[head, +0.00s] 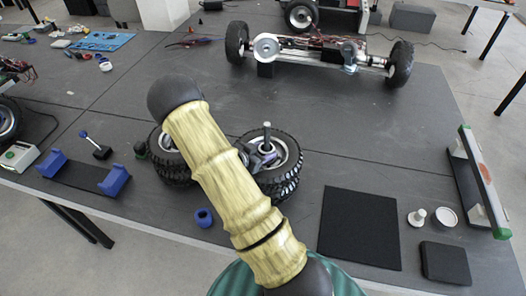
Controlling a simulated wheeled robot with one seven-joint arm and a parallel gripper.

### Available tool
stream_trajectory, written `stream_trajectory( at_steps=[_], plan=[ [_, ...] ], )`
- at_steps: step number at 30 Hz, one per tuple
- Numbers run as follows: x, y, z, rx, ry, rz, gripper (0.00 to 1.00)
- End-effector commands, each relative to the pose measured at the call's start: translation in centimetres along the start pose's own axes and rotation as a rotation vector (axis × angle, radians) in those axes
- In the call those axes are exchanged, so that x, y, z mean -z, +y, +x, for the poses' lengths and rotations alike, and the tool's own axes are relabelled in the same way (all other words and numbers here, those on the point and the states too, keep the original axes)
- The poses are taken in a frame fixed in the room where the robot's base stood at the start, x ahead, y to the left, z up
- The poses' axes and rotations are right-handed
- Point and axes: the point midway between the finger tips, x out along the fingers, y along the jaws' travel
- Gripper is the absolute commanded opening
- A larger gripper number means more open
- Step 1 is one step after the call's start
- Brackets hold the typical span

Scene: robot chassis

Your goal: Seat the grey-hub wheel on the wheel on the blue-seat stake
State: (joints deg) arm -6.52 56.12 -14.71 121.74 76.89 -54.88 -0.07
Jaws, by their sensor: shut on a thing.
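A dark-tyred wheel with a light grey hub (287,152) lies flat on the table right of my forearm. A metal stake (267,133) stands up in the middle of its hub. A second tyre edge (287,190) shows directly below it, so the two look stacked; any gap between them cannot be told. My gripper (263,158) is at the upper wheel's hub, shut on that wheel, partly hidden by my arm. Another tyre stack (172,172) stands to the left, partly hidden by my arm. The stakes' seats are hidden, so their colours cannot be told.
A blue ring (204,217) lies in front of the stacks. A blue-ended cradle (84,176) stands at left. A black mat (360,228), small white parts (445,218) and a green-ended bar (483,185) are at right. A wheeled chassis (318,52) stands at the back.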

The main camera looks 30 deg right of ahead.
Motion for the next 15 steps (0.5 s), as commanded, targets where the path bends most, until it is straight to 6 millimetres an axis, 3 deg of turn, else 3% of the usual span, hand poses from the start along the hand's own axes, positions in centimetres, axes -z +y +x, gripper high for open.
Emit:
stream_trajectory(
  at_steps=[15],
  plan=[
    [-0.24, -0.05, 0.26, 0.000, 0.008, 0.004, 0.00]
  ],
)
